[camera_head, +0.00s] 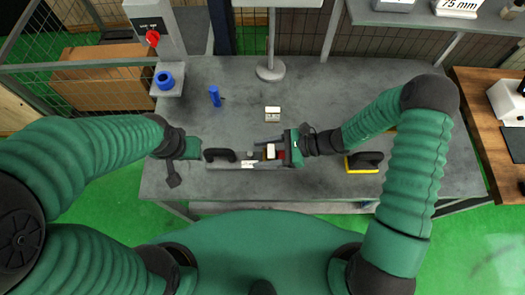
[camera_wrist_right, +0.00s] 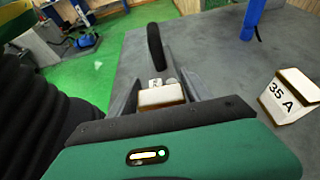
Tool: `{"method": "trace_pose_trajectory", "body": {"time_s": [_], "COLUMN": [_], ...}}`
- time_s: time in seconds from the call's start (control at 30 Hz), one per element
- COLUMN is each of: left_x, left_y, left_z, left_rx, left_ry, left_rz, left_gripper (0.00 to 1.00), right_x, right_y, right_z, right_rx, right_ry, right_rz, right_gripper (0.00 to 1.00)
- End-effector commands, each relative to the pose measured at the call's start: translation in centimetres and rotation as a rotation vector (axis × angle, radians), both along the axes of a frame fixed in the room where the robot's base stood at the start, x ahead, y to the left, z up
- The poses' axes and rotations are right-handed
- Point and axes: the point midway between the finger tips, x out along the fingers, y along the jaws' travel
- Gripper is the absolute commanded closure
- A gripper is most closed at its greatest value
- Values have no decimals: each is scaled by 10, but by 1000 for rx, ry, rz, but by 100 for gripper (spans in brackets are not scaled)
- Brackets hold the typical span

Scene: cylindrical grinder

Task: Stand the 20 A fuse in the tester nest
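My right gripper (camera_head: 264,152) points left, low over the tester. Its fingers lie on both sides of a pale fuse block (camera_wrist_right: 162,96), which fills the gap; this fuse also shows in the head view (camera_head: 271,151). Its rating is not readable. The tester (camera_head: 224,166) is a grey strip with a black handle (camera_head: 220,154) at its left end and a small white label (camera_head: 247,164). The nest and the fuse's underside are hidden, so I cannot tell whether they touch. My left gripper (camera_head: 187,148) is beside the tester's left end; its fingers are unclear.
A second fuse, marked 35 A (camera_wrist_right: 287,97), stands on the grey table (camera_head: 320,90) behind the tester. A blue cylinder (camera_head: 214,96) and a post base (camera_head: 271,70) stand farther back. A yellow-edged black-handled block (camera_head: 364,162) is at right.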

Motion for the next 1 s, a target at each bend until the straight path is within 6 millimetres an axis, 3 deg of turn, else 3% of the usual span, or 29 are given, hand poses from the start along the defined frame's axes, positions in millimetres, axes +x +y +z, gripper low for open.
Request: {"method": "trace_pose_trajectory", "body": {"time_s": [0.43, 0.8, 1.0], "left_x": [0, 0, 0], "left_y": [0, 0, 0], "left_z": [0, -9, -11], "left_rx": [0, 0, 0], "left_ry": [0, 0, 0], "left_rz": [0, 0, 0], "left_gripper": [64, 64, 64], "right_x": [1, 1, 1], "right_y": [-6, -87, -110], "right_z": [3, 36, 47], "right_rx": [-1, -2, -1], "right_ry": [-1, -2, 1], "right_rz": [-2, -4, -1], "right_gripper": [33, 33, 33]}}
